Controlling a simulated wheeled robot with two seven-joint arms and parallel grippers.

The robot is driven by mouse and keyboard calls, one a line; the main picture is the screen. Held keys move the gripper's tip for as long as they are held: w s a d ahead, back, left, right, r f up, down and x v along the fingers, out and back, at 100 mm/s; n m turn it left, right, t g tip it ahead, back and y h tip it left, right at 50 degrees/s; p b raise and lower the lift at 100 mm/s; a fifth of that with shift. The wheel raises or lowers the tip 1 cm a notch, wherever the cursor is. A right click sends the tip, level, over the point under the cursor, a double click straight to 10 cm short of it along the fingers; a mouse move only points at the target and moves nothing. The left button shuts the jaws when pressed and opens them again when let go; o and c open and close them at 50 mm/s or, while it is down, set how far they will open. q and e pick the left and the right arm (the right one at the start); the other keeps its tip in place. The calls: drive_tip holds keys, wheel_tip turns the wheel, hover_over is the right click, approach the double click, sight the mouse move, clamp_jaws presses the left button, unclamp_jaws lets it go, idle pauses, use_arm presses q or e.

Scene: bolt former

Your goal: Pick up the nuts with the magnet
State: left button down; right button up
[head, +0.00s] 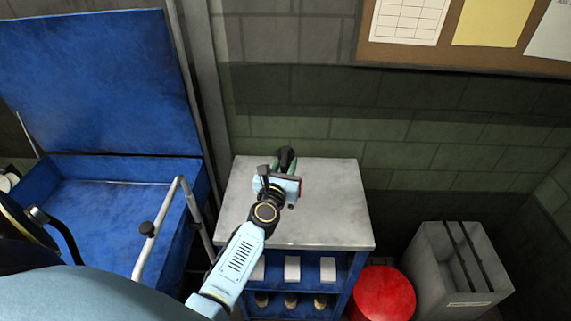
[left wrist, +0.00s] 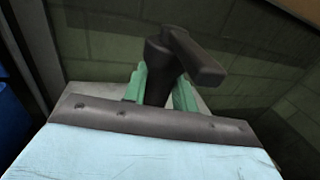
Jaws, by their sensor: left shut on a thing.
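My left gripper (head: 287,164) is over the grey top of the small cabinet, near its back edge. Its green fingers (left wrist: 184,95) are shut on a dark tool with a bent, T-like head, which looks like the magnet (left wrist: 165,70). In the head view the magnet (head: 287,157) shows as a dark shape at the fingertips. Its lower end is hidden behind the gripper in the left wrist view. I cannot make out any nuts in either view. My right gripper is not in view.
The cabinet top (head: 335,220) is bare around the gripper. White boxes (head: 292,268) and small jars fill the shelves below. A blue lidded bin (head: 110,190) stands left, with a grey rail (head: 160,225). A red round container (head: 383,295) and grey bin (head: 470,265) stand right.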

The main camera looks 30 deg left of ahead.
use_arm(q)
drive_tip(key=shift+f+b, duration=2.7)
drive_tip(key=shift+f, duration=0.15)
drive_tip(key=shift+r+p, duration=3.9)
drive_tip(key=shift+r, duration=0.15)
drive_tip(key=w+a+r, duration=0.1)
drive_tip(key=a, duration=0.4)
drive_tip(key=shift+w+a+p, duration=0.3)
drive_tip(key=shift+w+p, duration=0.05)
drive_tip(key=shift+w, duration=0.05)
